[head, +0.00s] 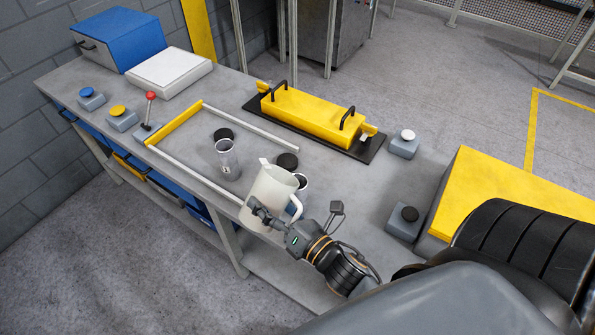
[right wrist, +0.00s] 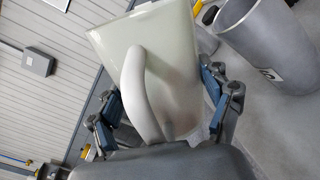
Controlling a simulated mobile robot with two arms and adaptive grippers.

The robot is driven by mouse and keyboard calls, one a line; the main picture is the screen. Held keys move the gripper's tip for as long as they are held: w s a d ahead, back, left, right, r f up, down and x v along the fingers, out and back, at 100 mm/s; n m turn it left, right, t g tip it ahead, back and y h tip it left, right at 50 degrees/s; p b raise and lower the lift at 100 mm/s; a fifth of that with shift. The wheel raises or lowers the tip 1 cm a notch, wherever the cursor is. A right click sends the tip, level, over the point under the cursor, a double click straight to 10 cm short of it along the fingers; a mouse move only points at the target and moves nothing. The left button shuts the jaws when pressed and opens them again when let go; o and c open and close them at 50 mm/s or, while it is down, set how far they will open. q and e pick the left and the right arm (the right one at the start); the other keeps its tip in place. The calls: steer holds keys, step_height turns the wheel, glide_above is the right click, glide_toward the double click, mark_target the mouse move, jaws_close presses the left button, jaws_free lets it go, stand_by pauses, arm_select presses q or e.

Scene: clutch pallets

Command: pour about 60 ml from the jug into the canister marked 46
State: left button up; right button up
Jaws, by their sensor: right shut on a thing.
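A cream jug (head: 268,193) with a handle on its right is held over the front edge of the workbench, its spout side toward a grey canister (head: 228,160). My right gripper (head: 262,214) is shut on the jug, with fingers on both sides of it in the right wrist view (right wrist: 165,105). The jug looks near upright. The canister stands open, apart from the jug, left of it; its label is too small to read, and a canister (right wrist: 265,45) shows a partly hidden label in the wrist view. Another canister (head: 301,182) is partly hidden behind the jug. My left gripper is out of view.
A yellow-and-metal frame (head: 173,125) surrounds part of the bench. A yellow block with black handles (head: 312,112) lies behind. Button boxes (head: 403,144) stand at the right; a white plate (head: 170,70) at the far left.

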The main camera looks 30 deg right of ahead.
mark_target(281, 200)
steer(key=shift+r+m+p, duration=0.55)
steer(key=shift+r+m, duration=0.4)
steer(key=shift+m, duration=0.45)
steer(key=shift+f, duration=0.15)
steer(key=shift+m+b, duration=0.35)
steer(key=shift+m, duration=0.15)
steer(key=shift+m, duration=0.3)
steer(key=shift+d+r+m, duration=0.1)
steer(key=shift+r+m, duration=0.45)
steer(key=shift+m, duration=0.35)
steer(key=shift+w+d+r+m+p, duration=0.1)
steer(key=shift+d+r+m+p, duration=0.3)
steer(key=shift+m+p, duration=0.35)
stand_by(1.2)
